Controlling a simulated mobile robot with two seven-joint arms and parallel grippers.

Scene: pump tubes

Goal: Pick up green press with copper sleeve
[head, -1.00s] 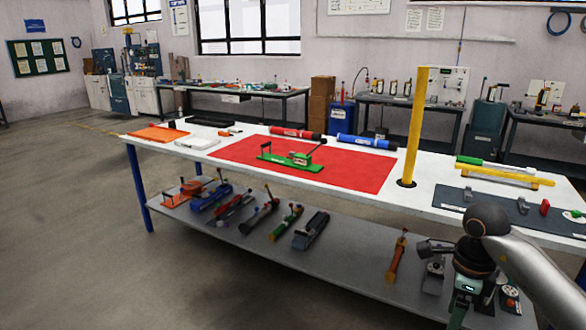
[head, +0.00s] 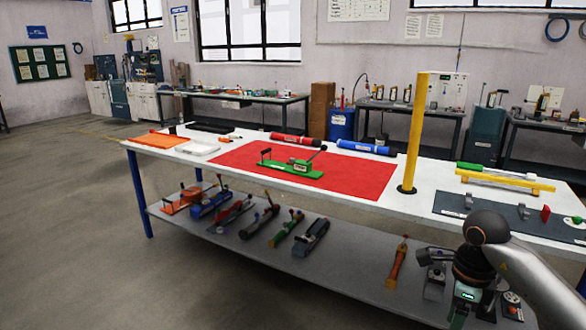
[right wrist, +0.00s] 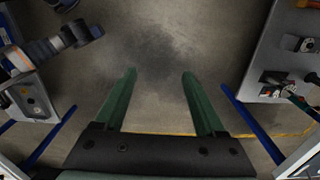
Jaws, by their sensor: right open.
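The green press (head: 291,168) stands on the red mat (head: 345,182) on the white table. It has a black handle at its left end and a lever rising to the right. I cannot make out a copper sleeve on it at this size. My right arm comes in at the lower right of the head view, in front of the table, well away from the press. My right gripper (right wrist: 158,85) is open in the right wrist view, with nothing between its two green fingers and only floor beyond. My left gripper is in neither view.
A yellow post (head: 415,132) stands on the table right of the mat. Red (head: 296,140) and blue (head: 366,147) tubes lie behind the mat. An orange mat (head: 158,142) is at far left. A lower shelf (head: 262,258) holds several tools. The floor at left is clear.

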